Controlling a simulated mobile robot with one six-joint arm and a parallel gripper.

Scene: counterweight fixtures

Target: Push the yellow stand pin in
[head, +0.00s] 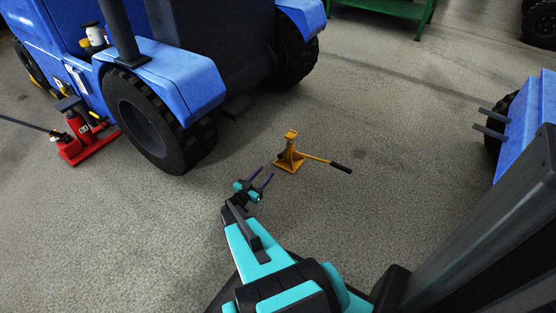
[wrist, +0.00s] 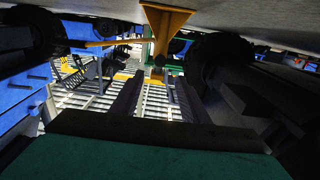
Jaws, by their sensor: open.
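The yellow stand (head: 289,158) is upright on the floor near the middle of the head view. A yellow bar with a black grip (head: 341,167) reaches out from it to the right. In the wrist view, which looks upside down, the stand (wrist: 165,28) hangs from the top centre. A small dark round spot (wrist: 159,61) shows on its column; I cannot tell if this is the pin or how far in it sits. My gripper (head: 262,176) is open and empty, in front of the stand and apart from it. Its two dark fingers (wrist: 157,101) point toward the stand.
A blue tractor (head: 185,75) with big black wheels stands behind and left. A red jack (head: 78,135) is at the far left. Blue equipment with two dark prongs (head: 490,122) is at the right. A green bench (head: 395,8) is at the back. Floor around the stand is clear.

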